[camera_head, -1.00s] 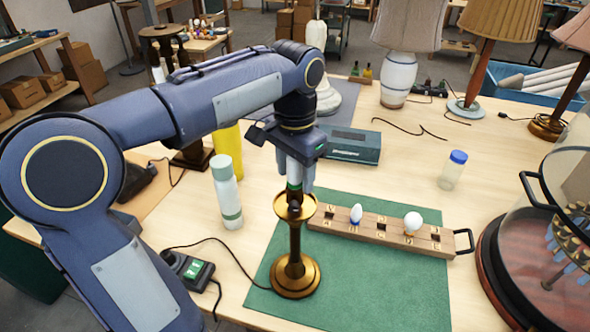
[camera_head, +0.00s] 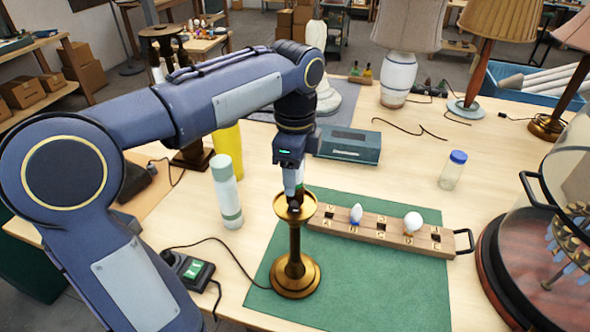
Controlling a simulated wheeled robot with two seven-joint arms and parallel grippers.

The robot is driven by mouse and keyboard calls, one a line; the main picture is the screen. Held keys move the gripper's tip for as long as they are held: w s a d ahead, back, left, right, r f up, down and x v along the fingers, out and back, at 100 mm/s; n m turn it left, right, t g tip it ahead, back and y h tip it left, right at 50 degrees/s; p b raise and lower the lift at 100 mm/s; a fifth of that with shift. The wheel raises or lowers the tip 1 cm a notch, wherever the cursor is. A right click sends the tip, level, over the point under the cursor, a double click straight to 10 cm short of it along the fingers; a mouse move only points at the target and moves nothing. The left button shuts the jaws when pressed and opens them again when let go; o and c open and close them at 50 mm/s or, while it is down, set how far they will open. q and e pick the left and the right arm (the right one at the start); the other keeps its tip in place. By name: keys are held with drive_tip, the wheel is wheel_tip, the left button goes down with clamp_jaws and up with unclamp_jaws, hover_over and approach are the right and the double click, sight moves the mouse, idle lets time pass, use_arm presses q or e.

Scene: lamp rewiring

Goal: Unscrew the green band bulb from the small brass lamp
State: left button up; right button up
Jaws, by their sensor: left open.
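The small brass lamp (camera_head: 294,243) stands upright on the green mat (camera_head: 390,292), with a round base and a wide cup at its top. My left gripper (camera_head: 296,197) points straight down over the cup, with its fingertips at the socket. It is open, around the place of the bulb. The bulb and its green band are hidden or too small to make out between the fingers. My right gripper is not in view.
A wooden rack (camera_head: 385,232) with two white bulbs lies right of the lamp. A pale bottle (camera_head: 227,192) and yellow cylinder (camera_head: 229,146) stand to the left. A switch box (camera_head: 188,270) with a cable is at front left. A glass dome (camera_head: 570,190) stands right.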

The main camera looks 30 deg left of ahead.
use_arm(q)
drive_tip(key=c, duration=1)
drive_tip(key=n, duration=0.5)
drive_tip(key=shift+n, duration=0.3)
drive_tip(key=n, duration=0.2)
drive_tip(key=shift+n, duration=0.3)
drive_tip(key=n, duration=0.8)
